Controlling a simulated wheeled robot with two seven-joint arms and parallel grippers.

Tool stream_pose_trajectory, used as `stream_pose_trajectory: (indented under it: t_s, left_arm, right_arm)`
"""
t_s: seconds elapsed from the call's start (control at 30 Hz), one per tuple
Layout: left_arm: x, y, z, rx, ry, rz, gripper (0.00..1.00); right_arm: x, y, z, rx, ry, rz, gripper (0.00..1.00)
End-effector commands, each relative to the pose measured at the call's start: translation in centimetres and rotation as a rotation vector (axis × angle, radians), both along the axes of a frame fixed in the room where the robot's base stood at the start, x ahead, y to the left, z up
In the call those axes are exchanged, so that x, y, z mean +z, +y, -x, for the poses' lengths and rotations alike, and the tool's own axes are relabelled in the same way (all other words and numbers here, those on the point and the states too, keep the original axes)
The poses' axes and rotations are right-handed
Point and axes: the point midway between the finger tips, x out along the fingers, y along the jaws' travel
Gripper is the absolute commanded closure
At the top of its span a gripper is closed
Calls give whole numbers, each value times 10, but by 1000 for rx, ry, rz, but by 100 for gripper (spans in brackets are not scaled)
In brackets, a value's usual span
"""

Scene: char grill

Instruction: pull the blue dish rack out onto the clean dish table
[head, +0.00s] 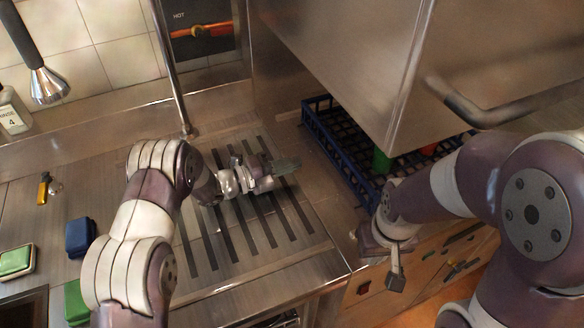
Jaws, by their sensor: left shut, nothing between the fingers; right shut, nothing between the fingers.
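The blue dish rack (338,152) sits under the raised steel hood of the dishwasher, right of centre. Its left side and front corner show; its right part is hidden by the hood and my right arm. A green item (381,160) and a red item (429,149) stand in it. My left gripper (284,167) is shut and empty above the slotted clean dish table (215,250), left of the rack and apart from it. My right gripper (395,278) is shut and empty, in front of and below the rack, near the counter's front edge.
The steel hood (345,60) with its bar handle (470,110) overhangs the rack. A blue box (80,237), green sponges (16,261) and a yellow-handled tool (44,188) lie at the left. A spray head (47,85) hangs upper left. The slotted surface is otherwise clear.

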Motion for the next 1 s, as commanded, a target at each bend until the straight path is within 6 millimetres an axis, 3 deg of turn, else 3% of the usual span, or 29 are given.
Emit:
stream_pose_trajectory:
  t_s: [0.2, 0.4, 0.6, 0.9, 1.0]
  left_arm:
    - [2, -46, -16, -1, 1, 0, 100]
    - [2, -75, -27, 1, 2, 1, 100]
    - [1, -85, -32, 4, 3, 1, 100]
    - [0, -86, -32, 4, 3, 1, 100]
    - [-5, -92, -34, 1, 1, 0, 100]
  right_arm:
    - [13, 0, 0, 0, 0, 0, 100]
    - [20, 0, 0, 0, 0, 0, 100]
    - [22, 0, 0, 0, 0, 0, 100]
    - [21, 0, 0, 0, 0, 0, 100]
    - [10, 0, 0, 0, 0, 0, 100]
